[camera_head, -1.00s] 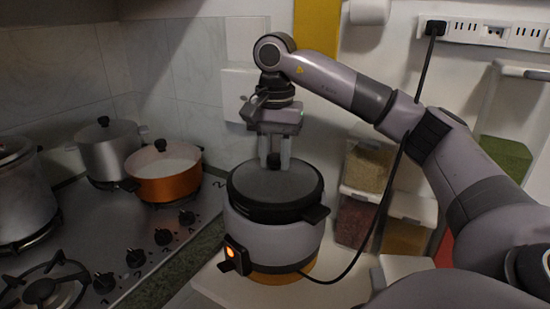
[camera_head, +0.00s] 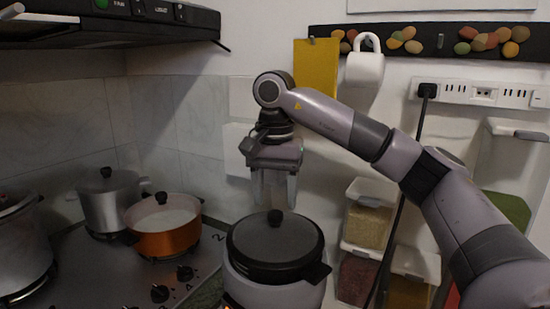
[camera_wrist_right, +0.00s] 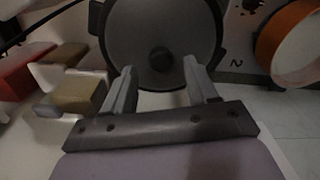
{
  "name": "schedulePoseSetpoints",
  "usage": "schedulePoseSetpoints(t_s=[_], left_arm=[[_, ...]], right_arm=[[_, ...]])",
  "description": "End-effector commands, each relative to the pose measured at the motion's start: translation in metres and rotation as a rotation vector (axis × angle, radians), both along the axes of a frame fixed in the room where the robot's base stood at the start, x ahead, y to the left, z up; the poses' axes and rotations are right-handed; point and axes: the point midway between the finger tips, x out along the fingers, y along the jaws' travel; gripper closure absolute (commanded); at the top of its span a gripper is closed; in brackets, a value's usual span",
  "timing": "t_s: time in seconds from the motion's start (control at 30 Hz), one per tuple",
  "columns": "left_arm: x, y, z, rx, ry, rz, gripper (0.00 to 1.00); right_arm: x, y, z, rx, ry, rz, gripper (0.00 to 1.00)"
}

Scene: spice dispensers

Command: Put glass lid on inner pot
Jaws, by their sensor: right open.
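The round dark glass lid (camera_head: 258,240) with a black knob lies flat on top of the black inner pot (camera_head: 275,271), which sits in a pale cooker (camera_head: 270,292). My right gripper (camera_head: 276,194) is open and empty, pointing down above the lid, apart from the knob. In the right wrist view, the lid (camera_wrist_right: 140,28) and its knob show beyond the open fingers (camera_wrist_right: 158,68). The inside of the pot is hidden under the lid. My left gripper is not in view.
An orange pot (camera_head: 165,240) and a steel pot (camera_head: 107,205) stand on the stove (camera_head: 120,275) at left. Spice containers (camera_head: 368,225) stand to the right of the cooker. A black power cord (camera_head: 403,190) hangs down the wall. A white mug (camera_head: 365,68) hangs above.

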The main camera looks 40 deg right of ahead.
Motion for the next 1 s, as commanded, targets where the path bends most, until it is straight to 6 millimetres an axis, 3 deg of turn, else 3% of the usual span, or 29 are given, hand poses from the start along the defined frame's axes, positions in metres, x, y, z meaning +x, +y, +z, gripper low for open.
schedulePoseSetpoints(t_s=[0.07, 0.53, 1.0], left_arm=[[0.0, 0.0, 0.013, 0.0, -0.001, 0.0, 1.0], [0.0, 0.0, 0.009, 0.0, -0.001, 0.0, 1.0], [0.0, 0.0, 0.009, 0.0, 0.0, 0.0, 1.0]], right_arm=[[0.0, 0.0, 0.023, -0.001, -0.006, -0.001, 0.42], [0.001, 0.001, 0.062, 0.0, -0.006, 0.0, 0.42], [0.0, 0.0, 0.075, 0.001, -0.004, 0.0, 0.42]])
